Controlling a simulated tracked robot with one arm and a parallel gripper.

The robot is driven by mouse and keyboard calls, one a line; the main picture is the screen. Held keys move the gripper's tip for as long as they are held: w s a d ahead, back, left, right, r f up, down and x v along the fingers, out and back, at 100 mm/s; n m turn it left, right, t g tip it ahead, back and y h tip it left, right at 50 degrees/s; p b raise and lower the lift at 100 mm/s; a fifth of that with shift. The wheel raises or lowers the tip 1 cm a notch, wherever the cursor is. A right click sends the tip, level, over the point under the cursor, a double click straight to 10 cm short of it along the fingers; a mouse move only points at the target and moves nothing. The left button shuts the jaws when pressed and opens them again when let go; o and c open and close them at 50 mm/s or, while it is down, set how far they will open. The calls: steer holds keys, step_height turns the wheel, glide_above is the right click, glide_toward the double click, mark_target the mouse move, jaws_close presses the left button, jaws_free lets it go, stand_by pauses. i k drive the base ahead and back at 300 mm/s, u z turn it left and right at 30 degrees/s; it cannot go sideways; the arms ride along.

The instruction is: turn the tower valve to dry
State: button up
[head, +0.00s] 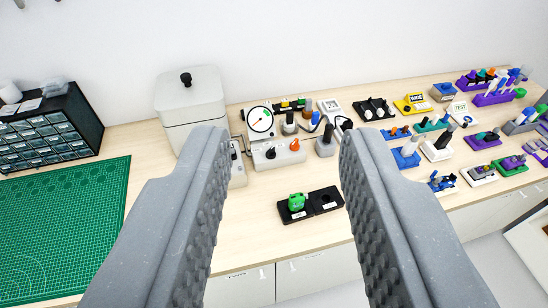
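My gripper (287,142) is open and empty, its two grey ridged fingers wide apart in the foreground. Between them, farther off on the bench, stands a white unit (283,159) with a round dial gauge (260,119), a black knob (270,153) and a small orange handle (294,145). The orange handle may be the tower valve; no label is readable at this size, so I cannot tell its setting. Short dark-topped grey cylinders (326,140) stand just right of the unit. The gripper touches none of these. The left finger hides part of a pale box left of the gauge.
A large white lidded container (190,101) stands behind the left finger. A black tray (322,205) with a green piece (297,202) lies near the front edge. A green cutting mat (60,225) and drawer cabinet (50,130) are left. Several small coloured stands crowd the right.

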mark_target(271, 154)
steer(key=z, duration=0.15)
steer(key=i, duration=1.15)
steer(key=u, duration=0.3)
